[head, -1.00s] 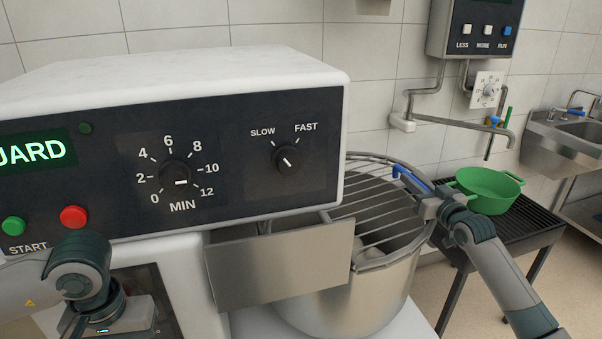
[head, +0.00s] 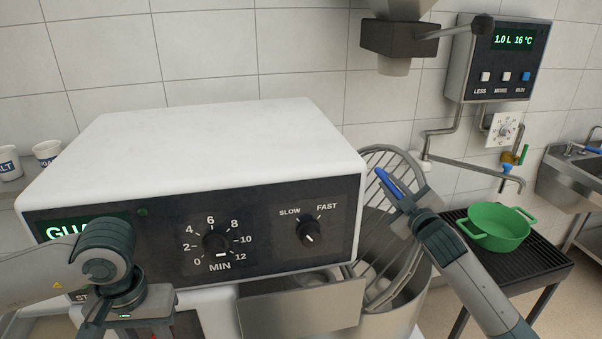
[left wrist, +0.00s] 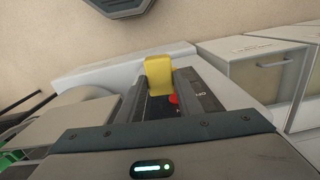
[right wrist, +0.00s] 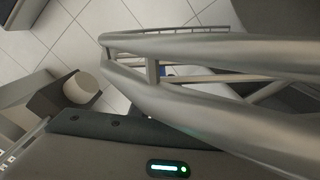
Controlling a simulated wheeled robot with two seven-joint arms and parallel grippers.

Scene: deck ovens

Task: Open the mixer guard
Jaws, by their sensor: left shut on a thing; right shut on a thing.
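The mixer guard (head: 372,225), a grey wire cage, is tilted up steeply over the steel bowl (head: 410,302). My right gripper (head: 397,192) is shut on the guard's blue handle (head: 385,181) at its raised rim. In the right wrist view the guard's tubes (right wrist: 200,85) fill much of the picture and mostly hide the handle. My left gripper (head: 125,305) is low in front of the control panel. In the left wrist view it is shut on a yellow block (left wrist: 159,72), with a small red part (left wrist: 173,99) beside it. The head view hides that block.
The white mixer head (head: 210,140) carries a dark panel with dials and a green display, partly hidden by my left arm. A green pot (head: 497,228) stands on a dark rack at right. A dark box with a spout (head: 400,40) hangs above the guard.

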